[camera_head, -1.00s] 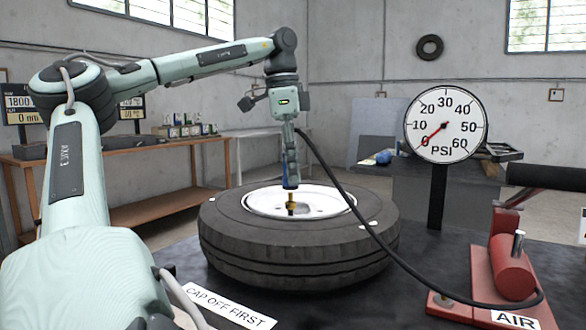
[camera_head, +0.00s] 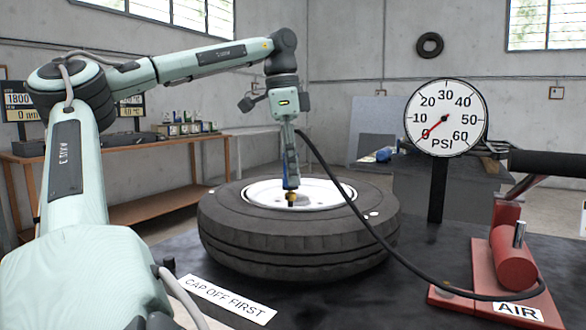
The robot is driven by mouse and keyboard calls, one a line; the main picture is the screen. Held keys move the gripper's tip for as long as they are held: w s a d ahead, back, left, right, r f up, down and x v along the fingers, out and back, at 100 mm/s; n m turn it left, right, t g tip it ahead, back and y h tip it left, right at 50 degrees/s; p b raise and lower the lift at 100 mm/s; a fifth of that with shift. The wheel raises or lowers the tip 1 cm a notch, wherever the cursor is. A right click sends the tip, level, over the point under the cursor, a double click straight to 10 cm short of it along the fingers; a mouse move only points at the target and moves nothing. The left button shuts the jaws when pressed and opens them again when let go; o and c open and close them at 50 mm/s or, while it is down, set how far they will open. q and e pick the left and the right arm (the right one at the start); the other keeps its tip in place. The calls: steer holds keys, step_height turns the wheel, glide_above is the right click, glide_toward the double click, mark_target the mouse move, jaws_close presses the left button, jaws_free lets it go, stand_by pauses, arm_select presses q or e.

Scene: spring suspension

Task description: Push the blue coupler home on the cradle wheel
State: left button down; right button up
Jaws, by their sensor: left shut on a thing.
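The cradle wheel (camera_head: 300,242), a dark tyre with a white rim (camera_head: 262,195), lies flat on the dark table. My left gripper (camera_head: 291,181) points straight down over the rim's middle, shut on the blue coupler. Only a narrow blue strip of the coupler (camera_head: 290,172) shows between the fingers. A short brass piece (camera_head: 291,198) stands directly below the fingertips, upright and in line with them. I cannot tell how far the coupler sits over it. A black hose (camera_head: 345,195) runs from the gripper. My right gripper is not in view.
The hose crosses the tyre's right side to a red air pump (camera_head: 515,258). A round PSI gauge (camera_head: 446,118) on a post stands behind, its needle near the low end. A "CAP OFF FIRST" label (camera_head: 228,298) lies in front, with a small black piece (camera_head: 168,265) beside it.

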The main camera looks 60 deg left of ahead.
arm_select(q)
steer(key=shift+f, duration=0.25)
steer(key=c, duration=1.1)
jaws_free()
steer(key=shift+c, duration=0.2)
